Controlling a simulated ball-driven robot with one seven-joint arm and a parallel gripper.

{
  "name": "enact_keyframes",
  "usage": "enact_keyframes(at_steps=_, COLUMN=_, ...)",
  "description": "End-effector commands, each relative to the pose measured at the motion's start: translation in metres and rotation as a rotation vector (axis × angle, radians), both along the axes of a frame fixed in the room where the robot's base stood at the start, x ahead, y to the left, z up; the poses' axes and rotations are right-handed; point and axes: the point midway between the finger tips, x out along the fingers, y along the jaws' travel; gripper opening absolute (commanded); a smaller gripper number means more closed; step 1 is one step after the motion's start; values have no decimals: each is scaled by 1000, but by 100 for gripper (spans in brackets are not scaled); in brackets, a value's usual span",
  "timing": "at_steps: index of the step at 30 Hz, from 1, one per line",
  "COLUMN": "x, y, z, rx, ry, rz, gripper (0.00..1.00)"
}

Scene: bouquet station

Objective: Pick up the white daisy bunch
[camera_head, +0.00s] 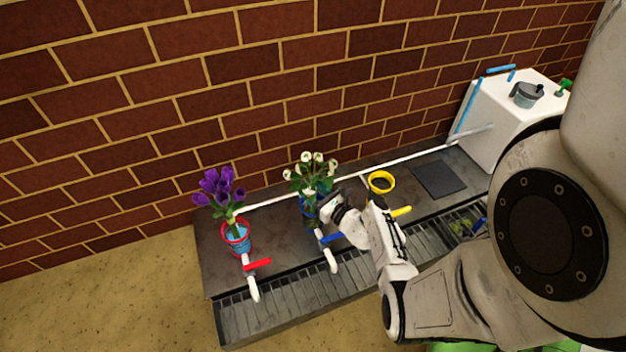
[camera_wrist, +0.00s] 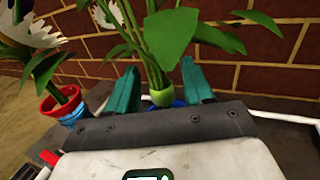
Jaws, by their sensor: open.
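The white daisy bunch (camera_head: 311,172) stands upright in a blue-rimmed holder (camera_head: 306,207) in the middle of the dark counter. In the wrist view its green stems and leaves (camera_wrist: 158,45) rise straight ahead, with a light green band (camera_wrist: 163,97) low on them. My gripper (camera_wrist: 160,88) is open, its two teal fingers to the left and right of the stems in the picture. Whether the stems are fully between the fingers or just beyond them I cannot tell. In the head view my gripper (camera_head: 326,213) is at the holder, partly hiding it.
Purple flowers (camera_head: 217,187) stand in a red-rimmed holder (camera_head: 236,236) to the left. An empty yellow-rimmed ring (camera_head: 381,182) is to the right. A white box (camera_head: 505,115) stands at the right end. A white rail (camera_head: 270,202) and brick wall (camera_head: 250,100) lie behind.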

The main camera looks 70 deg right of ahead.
Motion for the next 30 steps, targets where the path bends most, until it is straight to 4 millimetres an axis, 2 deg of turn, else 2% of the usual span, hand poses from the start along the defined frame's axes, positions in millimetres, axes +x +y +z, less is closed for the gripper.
enact_keyframes(at_steps=2, x=0, y=0, z=0, rx=0, ry=0, rz=0, gripper=51)
enact_keyframes(at_steps=18, x=0, y=0, z=0, rx=-1, ry=0, rz=0, gripper=0)
enact_keyframes(at_steps=30, x=0, y=0, z=3, rx=-2, ry=-1, rz=0, gripper=0)
